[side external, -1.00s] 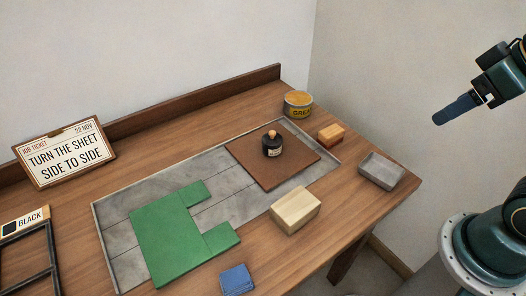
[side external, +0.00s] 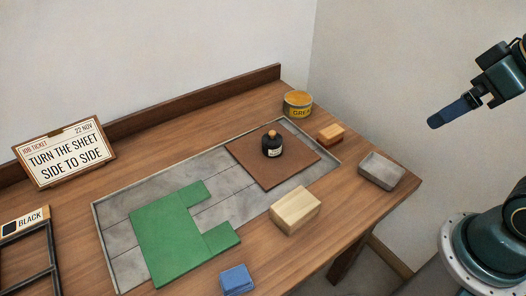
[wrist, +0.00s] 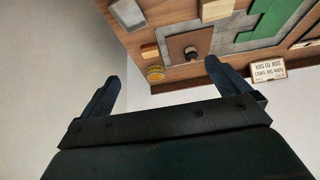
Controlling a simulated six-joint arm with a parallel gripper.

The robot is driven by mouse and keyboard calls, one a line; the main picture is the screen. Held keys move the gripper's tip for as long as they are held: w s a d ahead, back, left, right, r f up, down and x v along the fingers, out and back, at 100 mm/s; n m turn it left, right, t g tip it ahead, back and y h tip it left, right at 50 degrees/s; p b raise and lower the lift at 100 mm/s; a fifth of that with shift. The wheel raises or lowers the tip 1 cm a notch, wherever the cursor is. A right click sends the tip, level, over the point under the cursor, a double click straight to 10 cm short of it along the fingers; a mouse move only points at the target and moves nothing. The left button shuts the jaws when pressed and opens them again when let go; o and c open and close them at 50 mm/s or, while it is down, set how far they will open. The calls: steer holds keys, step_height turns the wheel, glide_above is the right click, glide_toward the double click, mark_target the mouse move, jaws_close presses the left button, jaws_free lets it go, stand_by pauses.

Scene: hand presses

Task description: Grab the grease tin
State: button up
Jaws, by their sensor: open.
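The grease tin (side external: 297,104) is a round yellow and grey tin with lettering on its side. It stands upright at the back right of the wooden bench, near the raised back board. In the wrist view the tin (wrist: 155,74) shows beyond the fingers, between them and nearer the left one. My gripper (side external: 436,121) is in the air to the right of the bench, well apart from the tin. In the wrist view my gripper (wrist: 169,75) has its two dark blue fingers spread wide with nothing between them.
A pale wooden block (side external: 295,210), green sheet (side external: 170,247) and blue block (side external: 236,280) lie farther forward. A wall stands behind.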

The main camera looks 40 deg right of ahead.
steer(key=m+h, duration=0.1)
steer(key=m, duration=0.1)
glide_above(300, 99)
steer(key=s, duration=0.4)
step_height(300, 99, down, 18)
steer(key=shift+s+a+f+g, duration=0.2)
steer(key=shift+a+g, duration=0.1)
steer(key=shift+g, duration=0.1)
steer(key=shift+f, duration=0.1)
steer(key=x, duration=0.8)
steer(key=shift+w, duration=0.1)
steer(key=shift+f, duration=0.1)
